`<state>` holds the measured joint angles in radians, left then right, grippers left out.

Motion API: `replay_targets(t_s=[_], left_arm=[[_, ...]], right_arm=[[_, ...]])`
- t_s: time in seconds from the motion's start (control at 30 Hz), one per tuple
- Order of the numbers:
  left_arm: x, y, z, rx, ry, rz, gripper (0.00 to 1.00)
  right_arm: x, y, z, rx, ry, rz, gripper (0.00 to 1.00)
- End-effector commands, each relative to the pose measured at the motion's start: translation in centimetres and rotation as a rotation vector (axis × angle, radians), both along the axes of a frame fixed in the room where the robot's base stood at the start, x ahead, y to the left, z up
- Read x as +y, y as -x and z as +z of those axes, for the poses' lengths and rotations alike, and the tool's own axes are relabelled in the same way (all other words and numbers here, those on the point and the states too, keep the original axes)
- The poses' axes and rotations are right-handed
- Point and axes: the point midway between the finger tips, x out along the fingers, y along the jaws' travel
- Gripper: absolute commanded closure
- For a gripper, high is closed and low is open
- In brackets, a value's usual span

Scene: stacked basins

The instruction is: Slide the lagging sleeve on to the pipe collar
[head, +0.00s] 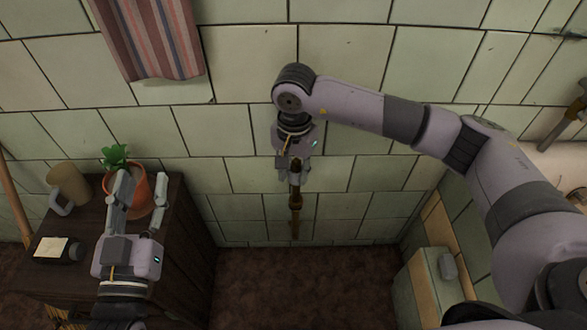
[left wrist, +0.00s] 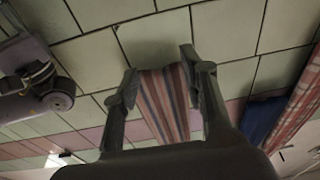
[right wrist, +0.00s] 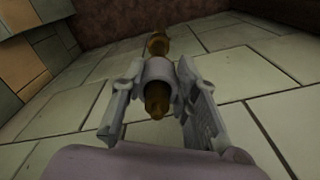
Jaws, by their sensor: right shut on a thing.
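A brown-gold pipe (head: 295,225) stands out from the tiled wall, with a thicker collar (head: 295,201) partway along it. My right gripper (head: 289,176) is at the pipe's upper end in the head view. In the right wrist view, the gripper (right wrist: 157,83) is shut on a short pale grey sleeve (right wrist: 158,70). The sleeve is around the pipe, whose near end (right wrist: 157,101) shows through it. The collar (right wrist: 158,43) shows beyond the sleeve, apparently with a small gap. My left gripper (head: 141,190) is open and empty; its spread fingers also show in the left wrist view (left wrist: 158,65).
Below the left gripper, a dark cabinet (head: 185,225) holds a potted plant (head: 137,185), a mug (head: 68,186) and a dark object with a pale top (head: 52,250). A striped cloth (head: 150,40) hangs on the wall. A box-like ledge (head: 425,290) stands at right.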

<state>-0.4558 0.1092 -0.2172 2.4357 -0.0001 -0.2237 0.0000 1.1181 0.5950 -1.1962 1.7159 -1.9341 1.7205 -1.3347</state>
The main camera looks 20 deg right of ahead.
Motion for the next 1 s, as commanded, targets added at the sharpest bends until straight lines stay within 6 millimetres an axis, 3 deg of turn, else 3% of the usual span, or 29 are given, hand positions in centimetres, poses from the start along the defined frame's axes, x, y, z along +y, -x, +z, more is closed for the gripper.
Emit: replay_targets(t_s=[1.0], left_arm=[[-0.2,0.2,1.4,-0.075,0.021,-0.005,0.6]], right_arm=[[0.0,0.0,-0.4,0.0,0.0,0.0,0.99]])
